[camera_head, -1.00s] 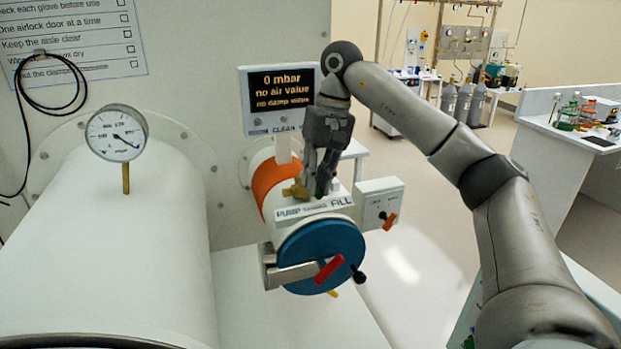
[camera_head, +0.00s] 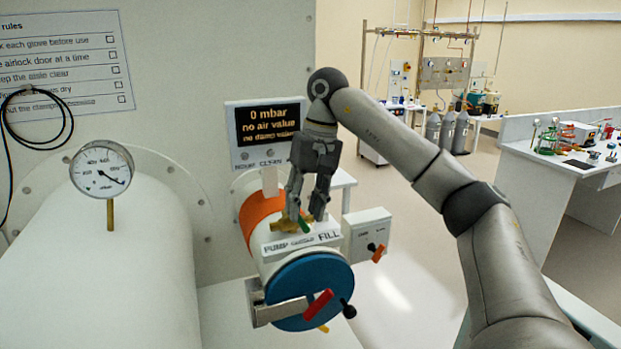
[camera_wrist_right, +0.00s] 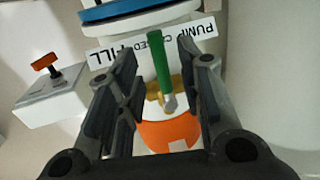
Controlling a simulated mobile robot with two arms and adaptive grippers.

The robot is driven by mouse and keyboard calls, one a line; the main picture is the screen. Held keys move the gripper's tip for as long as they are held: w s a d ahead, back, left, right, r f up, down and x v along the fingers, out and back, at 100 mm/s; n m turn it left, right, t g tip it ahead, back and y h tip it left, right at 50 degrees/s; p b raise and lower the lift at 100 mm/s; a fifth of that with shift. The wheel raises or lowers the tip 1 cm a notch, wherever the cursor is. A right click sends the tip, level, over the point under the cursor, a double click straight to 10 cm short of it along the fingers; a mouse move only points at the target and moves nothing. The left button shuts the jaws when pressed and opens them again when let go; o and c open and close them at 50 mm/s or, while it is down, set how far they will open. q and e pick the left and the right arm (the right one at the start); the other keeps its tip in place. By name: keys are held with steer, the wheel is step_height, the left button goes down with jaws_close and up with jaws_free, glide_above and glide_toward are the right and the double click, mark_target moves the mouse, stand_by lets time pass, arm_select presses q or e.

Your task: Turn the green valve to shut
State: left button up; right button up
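The green valve's handle (camera_head: 305,226) sits on a brass body (camera_head: 288,222) on top of the white airlock cylinder. In the right wrist view the green handle (camera_wrist_right: 160,58) points towards the blue door and crosses the middle word of the label, partly hiding it. The label plate (camera_head: 328,237) reads PUMP at one end and FILL at the other. My right gripper (camera_head: 306,213) is open above the valve. In the right wrist view its fingers (camera_wrist_right: 166,65) stand apart on either side of the handle, with gaps to it. My left gripper is not in view.
A blue round door (camera_head: 310,285) with a red-handled clamp (camera_head: 318,303) closes the cylinder's front. A switch box (camera_head: 366,236) with an orange knob stands to its right. A display (camera_head: 265,122) reads 0 mbar. A gauge (camera_head: 102,170) stands at left.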

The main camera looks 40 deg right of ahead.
step_height(320, 180, up, 10)
steer(key=d, duration=0.2)
steer(key=shift+s, duration=0.35)
